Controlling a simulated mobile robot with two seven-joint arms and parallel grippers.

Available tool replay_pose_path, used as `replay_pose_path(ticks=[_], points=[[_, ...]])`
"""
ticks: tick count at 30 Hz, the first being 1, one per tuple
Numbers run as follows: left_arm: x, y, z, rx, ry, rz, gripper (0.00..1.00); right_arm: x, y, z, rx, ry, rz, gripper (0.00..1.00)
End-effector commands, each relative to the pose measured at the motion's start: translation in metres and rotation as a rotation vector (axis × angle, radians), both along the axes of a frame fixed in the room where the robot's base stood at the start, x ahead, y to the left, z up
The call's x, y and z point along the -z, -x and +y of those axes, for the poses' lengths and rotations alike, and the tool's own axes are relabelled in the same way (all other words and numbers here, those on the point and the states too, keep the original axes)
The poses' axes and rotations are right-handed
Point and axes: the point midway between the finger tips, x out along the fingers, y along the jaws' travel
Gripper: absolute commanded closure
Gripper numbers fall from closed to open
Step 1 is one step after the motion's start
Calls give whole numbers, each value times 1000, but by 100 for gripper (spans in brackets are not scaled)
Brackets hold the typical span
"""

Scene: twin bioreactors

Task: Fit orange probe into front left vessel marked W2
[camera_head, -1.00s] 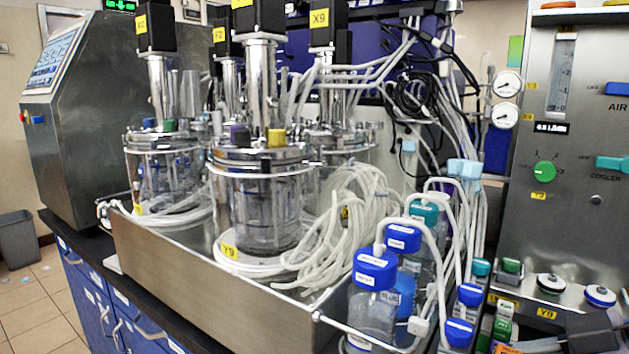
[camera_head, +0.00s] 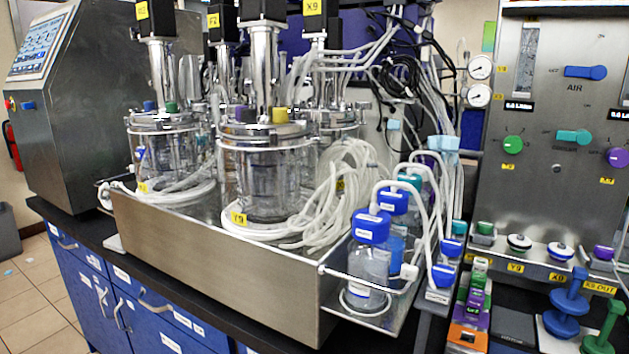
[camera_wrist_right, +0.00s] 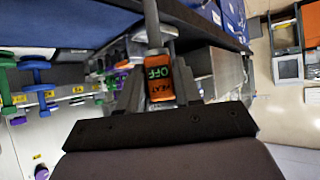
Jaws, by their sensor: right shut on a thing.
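My right gripper (camera_wrist_right: 158,82) is shut on the orange probe (camera_wrist_right: 161,94) in the right wrist view. The probe has a dark label with green letters reading OFF, and a grey shaft runs from it to the top edge; its tip is out of view. In the head view the left glass vessel (camera_head: 166,155) stands in a steel tray, with a blue and a green plug on its metal lid. The yellow tag on its motor (camera_head: 155,20) is too small to read surely. Neither gripper shows in the head view.
A second vessel (camera_head: 268,175) with purple and yellow plugs stands right of the left one. A knobbed steel panel (camera_head: 560,120) stands at right.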

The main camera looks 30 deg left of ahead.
Motion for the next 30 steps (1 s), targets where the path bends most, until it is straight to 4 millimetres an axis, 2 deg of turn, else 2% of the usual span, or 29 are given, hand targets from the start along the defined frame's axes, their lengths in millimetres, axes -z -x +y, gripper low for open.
replay_pose_path(ticks=[3,15,24,25,30], points=[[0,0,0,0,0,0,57,23,6,-19,138,1,8,98],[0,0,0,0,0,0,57,94,18,-86,634,-2,11,98],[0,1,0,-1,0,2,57,138,25,-128,943,-2,9,98],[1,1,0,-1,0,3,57,142,26,-133,973,-1,9,98],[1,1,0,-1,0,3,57,138,24,-128,959,-13,7,98]])
